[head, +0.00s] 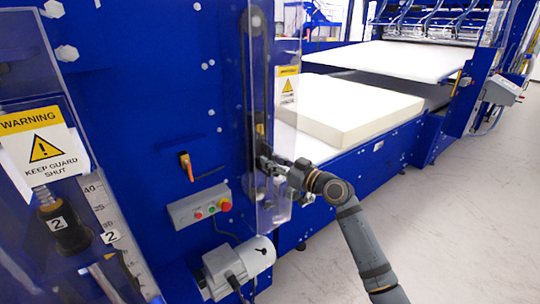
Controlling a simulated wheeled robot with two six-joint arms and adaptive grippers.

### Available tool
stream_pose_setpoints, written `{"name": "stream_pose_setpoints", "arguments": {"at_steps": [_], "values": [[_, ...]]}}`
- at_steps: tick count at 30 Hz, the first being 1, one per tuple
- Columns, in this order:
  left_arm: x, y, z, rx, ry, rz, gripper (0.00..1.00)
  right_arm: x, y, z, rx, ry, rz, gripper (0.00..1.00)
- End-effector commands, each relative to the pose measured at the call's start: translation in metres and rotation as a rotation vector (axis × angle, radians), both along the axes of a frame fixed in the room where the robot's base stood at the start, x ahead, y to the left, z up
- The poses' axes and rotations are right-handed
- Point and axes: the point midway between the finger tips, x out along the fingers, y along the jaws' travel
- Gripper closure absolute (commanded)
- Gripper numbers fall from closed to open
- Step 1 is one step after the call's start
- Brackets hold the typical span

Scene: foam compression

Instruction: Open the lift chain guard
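The lift chain guard (287,50) is a tall clear panel on the blue machine column, left of centre. It bears a yellow and white warning label (287,92). Behind the clear panel, a vertical chain run with round wheels (256,20) shows. My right gripper (266,165) is at the lower part of the guard, its arm coming up from the bottom right. Its fingers overlap the panel in the picture, and I cannot tell whether they touch or grip it. My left gripper is out of view.
A control box with buttons (199,206) and an orange-handled switch (186,166) sit left of the guard. A grey motor (238,262) stands below. A cream foam block (345,105) lies on the conveyor behind. Another clear guard with a warning label (42,148) is at left. Floor at right is clear.

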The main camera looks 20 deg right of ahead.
Motion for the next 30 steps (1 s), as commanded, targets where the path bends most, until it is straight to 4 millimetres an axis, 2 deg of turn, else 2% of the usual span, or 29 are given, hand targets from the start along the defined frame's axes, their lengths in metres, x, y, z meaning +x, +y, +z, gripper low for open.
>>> {"name": "stream_pose_setpoints", "arguments": {"at_steps": [11,15,30], "values": [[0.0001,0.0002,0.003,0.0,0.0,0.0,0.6,0.0066,0.0047,-0.0009,-0.001,0.0,0.001,0.81],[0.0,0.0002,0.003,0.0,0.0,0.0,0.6,0.0065,0.0045,-0.0009,-0.001,0.0,0.001,1.0],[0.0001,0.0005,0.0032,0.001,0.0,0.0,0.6,0.0064,0.0045,-0.0007,-0.001,-0.001,0.001,1.0]]}}
